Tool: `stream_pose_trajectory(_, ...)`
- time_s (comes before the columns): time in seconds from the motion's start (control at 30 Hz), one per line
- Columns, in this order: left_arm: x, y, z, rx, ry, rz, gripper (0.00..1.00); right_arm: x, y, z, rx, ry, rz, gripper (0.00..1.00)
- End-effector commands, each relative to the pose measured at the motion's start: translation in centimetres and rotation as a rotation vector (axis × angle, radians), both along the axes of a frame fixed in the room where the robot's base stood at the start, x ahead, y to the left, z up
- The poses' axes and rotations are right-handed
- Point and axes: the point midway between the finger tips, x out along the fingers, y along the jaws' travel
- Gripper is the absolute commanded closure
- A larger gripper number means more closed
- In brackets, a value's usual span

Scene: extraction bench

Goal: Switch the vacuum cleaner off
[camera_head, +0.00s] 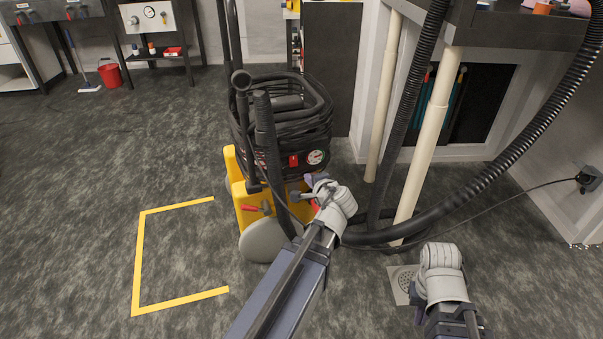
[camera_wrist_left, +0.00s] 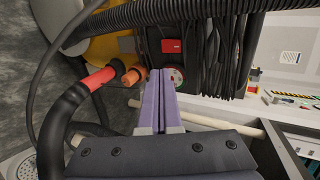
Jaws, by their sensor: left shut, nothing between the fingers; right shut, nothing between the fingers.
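The vacuum cleaner (camera_head: 246,206) stands upright on the floor, with a yellow lower body and a black upper part wrapped in coiled hose. A red switch (camera_head: 293,160) sits on its black front beside a round dial (camera_head: 316,157). In the left wrist view the red switch (camera_wrist_left: 171,46) is beyond the fingertips, with the dial (camera_wrist_left: 178,79) just beside them. My left gripper (camera_head: 313,181) is shut and empty, in front of the vacuum below the switch; its purple fingers (camera_wrist_left: 159,74) lie together. I cannot tell whether it touches.
A black corrugated hose (camera_head: 500,165) and a thin cable run from the vacuum to the right. Pale pipes (camera_head: 425,140) support a bench there. Yellow tape (camera_head: 139,255) marks clear floor at left. A red bucket (camera_head: 110,74) stands far back.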

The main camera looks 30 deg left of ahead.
Motion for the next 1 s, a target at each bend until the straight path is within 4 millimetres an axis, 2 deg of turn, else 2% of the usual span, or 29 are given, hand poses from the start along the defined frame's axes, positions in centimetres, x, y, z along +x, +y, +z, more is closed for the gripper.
stream_pose_trajectory(0.5, 6.2, 6.6, -4.6, 0.0, 0.0, 0.002, 1.0, 0.0, 0.0, -4.6, 0.0, -0.001, -0.011, 1.0)
stream_pose_trajectory(0.7, 7.8, 8.4, -4.6, -0.002, 0.0, 0.002, 1.0, 0.0, 0.0, -4.6, 0.0, -0.001, -0.012, 1.0)
stream_pose_trajectory(1.0, 8.4, 9.2, -4.7, 0.0, 0.0, -0.001, 1.0, 0.0, 0.0, -4.7, 0.0, -0.001, -0.012, 1.0)
